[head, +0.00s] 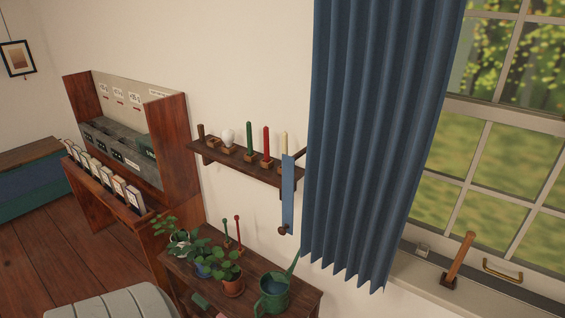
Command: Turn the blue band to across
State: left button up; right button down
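The blue band (288,192) is a narrow, flat light-blue strip in the head view. It stands upright, just left of the dark blue curtain (375,140). Its upper end overlaps the right end of the wall shelf in the picture. A small brown knob (283,230) shows at its lower end. I cannot tell how the two are joined. The curtain hangs in long folds beside the window. Neither of my grippers is in view.
A wall shelf (225,158) holds candles and a white bulb-shaped thing. Below, a wooden table (301,304) bears potted plants and a green watering can (273,295). A wooden lever (461,255) stands on the window sill. A card rack (174,150) stands at left.

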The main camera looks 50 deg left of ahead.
aim_at(288, 161)
jog(key=u, duration=1.4)
jog(key=l+z, duration=0.15)
jog(key=z, duration=0.15)
